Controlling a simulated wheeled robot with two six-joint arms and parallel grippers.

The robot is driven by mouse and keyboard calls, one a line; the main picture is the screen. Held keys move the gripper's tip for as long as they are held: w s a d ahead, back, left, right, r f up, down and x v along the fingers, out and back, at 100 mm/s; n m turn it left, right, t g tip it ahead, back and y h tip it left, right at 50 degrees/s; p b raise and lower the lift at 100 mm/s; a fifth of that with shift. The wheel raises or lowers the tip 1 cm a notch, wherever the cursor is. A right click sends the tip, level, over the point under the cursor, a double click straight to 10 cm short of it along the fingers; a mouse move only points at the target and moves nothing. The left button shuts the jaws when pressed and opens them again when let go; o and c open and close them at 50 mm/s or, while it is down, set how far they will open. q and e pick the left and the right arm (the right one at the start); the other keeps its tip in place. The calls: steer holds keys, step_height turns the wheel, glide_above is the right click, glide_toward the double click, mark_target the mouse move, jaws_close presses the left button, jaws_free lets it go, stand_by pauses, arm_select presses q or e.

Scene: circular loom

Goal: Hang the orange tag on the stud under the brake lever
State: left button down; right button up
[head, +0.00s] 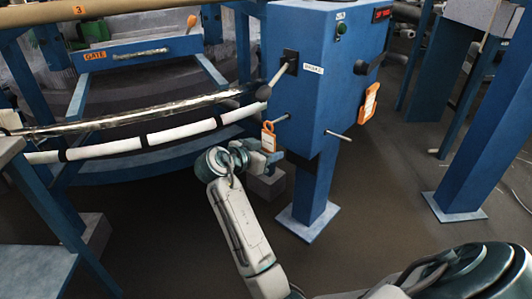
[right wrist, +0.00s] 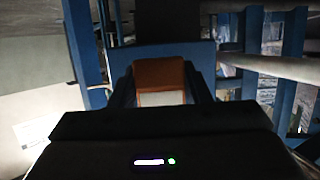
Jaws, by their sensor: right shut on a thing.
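The orange tag (head: 268,130), with a white lower face, is upright in my right gripper (head: 268,156), which is shut on its lower part. In the right wrist view the tag (right wrist: 160,75) sits between the two fingers (right wrist: 162,92). My left gripper is not in view.
The blue machine box (head: 309,110) stands on a post. A second stud (head: 338,135) points out at its lower front, and another orange tag (head: 370,102) hangs on its right side. White wrapped rails (head: 110,148) run to the left. Open floor (head: 370,215) lies below.

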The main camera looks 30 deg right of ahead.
steer(key=shift+w+d, duration=0.1)
steer(key=shift+d, duration=0.3)
steer(key=shift+d, duration=0.1)
steer(key=shift+d, duration=0.15)
stand_by(0.3)
steer(key=shift+f, duration=0.2)
steer(key=o, duration=1.1)
steer(key=shift+o, duration=0.2)
